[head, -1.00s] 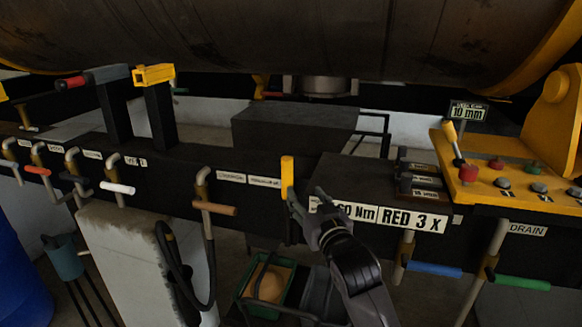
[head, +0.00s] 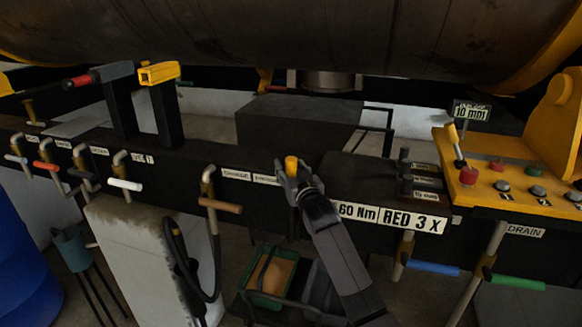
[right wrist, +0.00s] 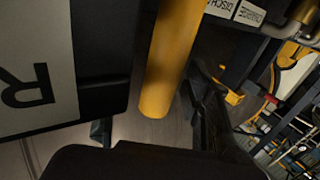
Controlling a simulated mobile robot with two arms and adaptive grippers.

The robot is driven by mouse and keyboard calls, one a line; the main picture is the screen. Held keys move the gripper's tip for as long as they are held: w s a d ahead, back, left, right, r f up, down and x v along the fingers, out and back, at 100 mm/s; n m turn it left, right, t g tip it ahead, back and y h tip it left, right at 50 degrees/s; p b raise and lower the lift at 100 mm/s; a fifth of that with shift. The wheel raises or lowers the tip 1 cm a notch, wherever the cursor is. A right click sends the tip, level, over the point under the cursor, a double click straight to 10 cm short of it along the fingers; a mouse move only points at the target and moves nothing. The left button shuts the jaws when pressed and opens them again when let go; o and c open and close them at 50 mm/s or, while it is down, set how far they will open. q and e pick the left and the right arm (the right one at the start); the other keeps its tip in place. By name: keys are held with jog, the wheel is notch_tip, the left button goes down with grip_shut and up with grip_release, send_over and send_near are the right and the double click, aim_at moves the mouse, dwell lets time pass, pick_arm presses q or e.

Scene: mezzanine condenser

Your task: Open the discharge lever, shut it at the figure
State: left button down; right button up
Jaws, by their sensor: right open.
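The discharge lever is a yellow upright handle; its top (head: 291,165) shows in the head view at the front face of the dark bench, beside a small white label (head: 266,179). In the right wrist view the yellow handle (right wrist: 168,60) runs down between my fingers. My right gripper (head: 293,183) is open, with its fingers on either side of the lever; I cannot tell whether they touch it. The gripper hides the lever's lower part. My left gripper is not in view.
Nearby pipes carry a brown handle (head: 220,206), a white handle (head: 125,184), a blue handle (head: 433,268) and a green handle (head: 519,282). A yellow control panel (head: 505,185) stands at the right. A green crate (head: 262,299) sits below. The large tank (head: 300,35) hangs above.

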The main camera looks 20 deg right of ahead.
jog(key=shift+c, duration=0.3)
grip_shut()
dwell(0.4)
dwell(0.3)
